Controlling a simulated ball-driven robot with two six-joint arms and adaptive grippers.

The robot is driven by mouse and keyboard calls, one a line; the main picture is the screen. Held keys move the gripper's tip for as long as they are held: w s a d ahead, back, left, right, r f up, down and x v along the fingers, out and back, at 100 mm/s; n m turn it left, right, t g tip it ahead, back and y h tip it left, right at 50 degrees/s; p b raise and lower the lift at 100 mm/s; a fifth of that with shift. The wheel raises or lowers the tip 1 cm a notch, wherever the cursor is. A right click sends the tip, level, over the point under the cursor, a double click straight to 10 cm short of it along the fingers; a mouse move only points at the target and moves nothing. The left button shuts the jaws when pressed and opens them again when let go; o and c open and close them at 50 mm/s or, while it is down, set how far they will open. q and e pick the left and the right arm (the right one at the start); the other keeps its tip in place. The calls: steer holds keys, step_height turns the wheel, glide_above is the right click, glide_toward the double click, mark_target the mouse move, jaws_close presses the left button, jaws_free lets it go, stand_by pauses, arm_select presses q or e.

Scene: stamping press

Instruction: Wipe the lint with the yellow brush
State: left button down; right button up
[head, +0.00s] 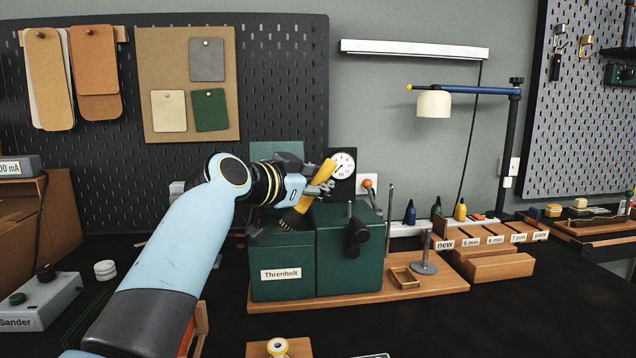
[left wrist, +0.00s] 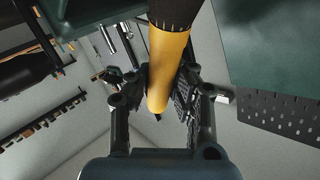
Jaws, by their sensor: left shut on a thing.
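My left gripper (head: 318,188) is shut on the yellow brush (head: 325,174) and holds it tilted over the dark green press (head: 345,262) labelled Threnholt. The brush's dark bristles (head: 292,219) point down to the left, close above the lower left block of the press; I cannot tell whether they touch it. In the left wrist view the yellow handle (left wrist: 168,60) lies between the two fingers (left wrist: 160,88), with the dark bristle end (left wrist: 172,14) at the top edge. I cannot make out any lint. My right gripper is not in view.
The press stands on a wooden base (head: 360,295) with a small wooden tray (head: 404,278) and a grey post stand (head: 425,266). A dial (head: 343,164) and a red-knobbed lever (head: 368,184) rise behind. Labelled wooden bins (head: 480,241) stand right. The black table front right is clear.

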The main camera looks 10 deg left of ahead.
arm_select(q)
steer(key=shift+d, duration=0.1)
steer(key=shift+w+d, duration=0.2)
steer(key=shift+d, duration=0.35)
steer(key=shift+w+d, duration=0.15)
steer(key=shift+d, duration=0.35)
steer(key=shift+d, duration=0.1)
steer(key=shift+f+b, duration=0.85)
stand_by(0.6)
steer(key=shift+a, duration=0.2)
steer(key=shift+s+a, duration=0.2)
steer(key=shift+a, duration=0.35)
steer(key=shift+s+a, duration=0.15)
steer(key=shift+a, duration=0.4)
steer(key=shift+f+b, duration=0.3)
steer(key=shift+f, duration=0.1)
stand_by(0.5)
